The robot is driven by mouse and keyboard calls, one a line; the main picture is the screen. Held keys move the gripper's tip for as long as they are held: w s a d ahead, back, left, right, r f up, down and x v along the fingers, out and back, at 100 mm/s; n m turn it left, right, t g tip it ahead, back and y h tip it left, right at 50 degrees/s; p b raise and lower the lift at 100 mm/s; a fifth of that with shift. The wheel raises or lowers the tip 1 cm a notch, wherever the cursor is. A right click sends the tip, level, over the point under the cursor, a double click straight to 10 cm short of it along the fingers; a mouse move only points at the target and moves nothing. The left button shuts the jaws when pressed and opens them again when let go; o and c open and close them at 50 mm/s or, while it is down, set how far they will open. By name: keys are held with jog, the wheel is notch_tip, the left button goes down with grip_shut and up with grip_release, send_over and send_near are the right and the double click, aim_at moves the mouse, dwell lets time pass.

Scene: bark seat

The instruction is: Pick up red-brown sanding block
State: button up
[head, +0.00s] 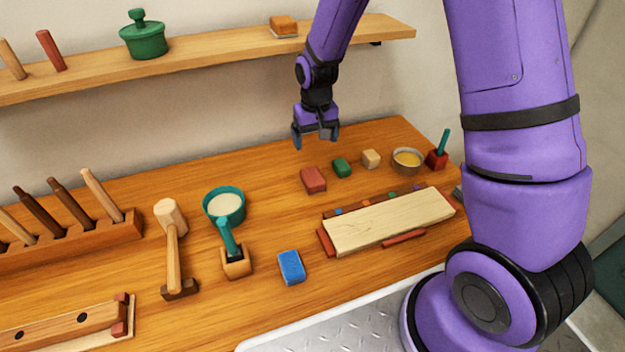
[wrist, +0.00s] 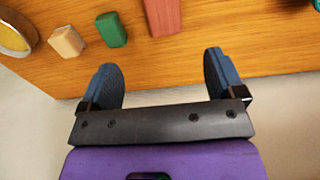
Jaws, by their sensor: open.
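The red-brown sanding block (head: 313,180) lies on the wooden bench, left of a small green block (head: 341,168). In the wrist view the red-brown block (wrist: 162,16) shows at the top edge, partly cut off, beyond the space between the fingers. My gripper (head: 316,139) is open and empty, above the back part of the bench, behind the block in the head view. In the wrist view my gripper (wrist: 165,85) has its two blue fingers spread wide, with bare bench and wall between them.
A beige block (head: 371,159), a bowl of yellow stuff (head: 407,161) and a red holder (head: 437,159) stand right of the green block. A pale board (head: 390,222) and a blue block (head: 291,267) lie in front. A shelf (head: 210,62) runs along the wall.

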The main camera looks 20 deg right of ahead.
aim_at(313, 175)
jog(key=f, duration=1.3)
jog(key=shift+w+a+f, duration=0.2)
jog(key=shift+a+f, duration=0.05)
jog(key=shift+f, duration=0.15)
jog(key=c, duration=1.1)
jog(key=shift+r, duration=0.1)
